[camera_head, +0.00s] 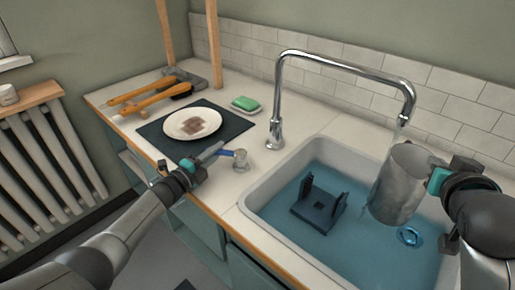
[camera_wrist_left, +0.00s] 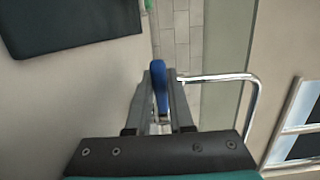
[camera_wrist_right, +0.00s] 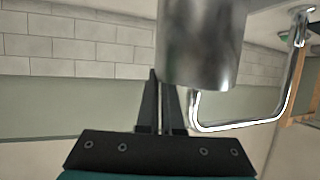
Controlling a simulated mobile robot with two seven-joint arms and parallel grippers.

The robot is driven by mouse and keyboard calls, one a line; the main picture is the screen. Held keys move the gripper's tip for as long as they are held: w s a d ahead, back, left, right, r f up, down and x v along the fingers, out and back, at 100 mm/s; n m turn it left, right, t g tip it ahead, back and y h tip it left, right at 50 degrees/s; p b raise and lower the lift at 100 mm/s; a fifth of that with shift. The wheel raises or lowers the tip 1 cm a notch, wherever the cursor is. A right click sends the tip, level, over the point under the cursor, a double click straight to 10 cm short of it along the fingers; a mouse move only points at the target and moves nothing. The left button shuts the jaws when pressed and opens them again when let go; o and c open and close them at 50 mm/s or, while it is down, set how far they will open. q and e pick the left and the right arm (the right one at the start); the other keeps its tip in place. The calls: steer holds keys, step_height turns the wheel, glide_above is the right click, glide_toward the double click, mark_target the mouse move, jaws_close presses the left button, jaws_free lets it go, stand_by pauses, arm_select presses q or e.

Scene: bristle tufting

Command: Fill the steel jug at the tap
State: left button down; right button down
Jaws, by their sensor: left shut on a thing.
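The steel jug (camera_head: 399,184) hangs upright, slightly tilted, over the right part of the sink. My right gripper (camera_head: 440,180) is shut on its right side and also shows in the right wrist view (camera_wrist_right: 162,95); the exact grip spot is hidden. The chrome tap (camera_head: 345,66) arches over the sink with its spout above the jug. A faint pale stream (camera_head: 401,133) shows below the spout. The inside of the jug is hidden. A small valve (camera_head: 240,162) with a blue lever (camera_wrist_left: 160,85) stands left of the sink. My left gripper (camera_head: 218,154) is shut on the blue lever.
The sink (camera_head: 262,190) has a blue interior with a dark stand (camera_head: 318,205) and a drain ring (camera_head: 410,237). A plate (camera_head: 192,123) on a dark mat (camera_head: 235,122), a green sponge (camera_head: 245,103) and wooden-handled tools (camera_head: 150,98) lie on the counter to the left.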

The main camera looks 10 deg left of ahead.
mark_target(218, 154)
arm_select(q)
steer(key=shift+s+d+n+t+y, duration=0.2)
steer(key=shift+s+n+t+y, duration=0.25)
steer(key=shift+n+y, duration=0.65)
steer(key=shift+s+d+n+t+y, duration=0.25)
steer(key=shift+s+n+y, duration=0.45)
steer(key=shift+y, duration=0.8)
steer(key=shift+s+d+r+n+y, duration=0.15)
steer(key=shift+s+n+y, duration=0.15)
steer(key=shift+n+y, duration=0.5)
steer(key=shift+s+r+n+y, duration=0.1)
steer(key=shift+s+n+y, duration=0.25)
steer(key=shift+y, duration=0.75)
steer(key=shift+f+n+y, duration=0.1)
steer(key=shift+n+y, duration=0.15)
steer(key=shift+y, duration=0.15)
steer(key=c, duration=0.8)
jaws_free()
steer(key=shift+s+f, duration=0.1)
steer(key=shift+s, duration=0.15)
